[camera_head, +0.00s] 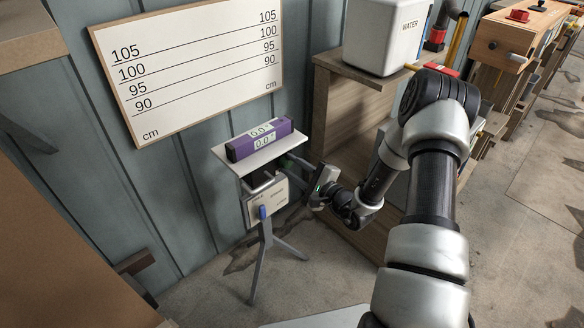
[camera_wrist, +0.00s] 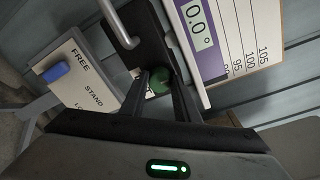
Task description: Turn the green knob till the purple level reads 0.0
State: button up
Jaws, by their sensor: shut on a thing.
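The purple level (camera_head: 259,139) lies on the white top plate (camera_head: 243,166) of a tripod stand and reads 0.0° on its displays. In the wrist view the purple level (camera_wrist: 213,58) also shows 0.0°. The green knob (camera_wrist: 158,82) sits on the side of the stand's black head, between my gripper's two dark fingers. My gripper (camera_wrist: 160,88) is shut on the green knob, which the fingers partly hide. In the head view my gripper (camera_head: 312,188) reaches the stand from the right, and the knob is hard to make out there.
The stand has a white box with a blue lever (camera_head: 263,213); in the wrist view the blue lever (camera_wrist: 55,72) is beside the word FREE. A height board (camera_head: 190,70) hangs behind. A wooden shelf (camera_head: 345,110) with a white water container (camera_head: 388,38) stands at right.

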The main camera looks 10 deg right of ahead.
jog(key=shift+f, duration=0.1)
jog(key=o, duration=1)
jog(key=shift+o, duration=0.2)
jog(key=p+v, duration=0.2)
jog(key=v, duration=1.5)
jog(key=shift+s, duration=0.25)
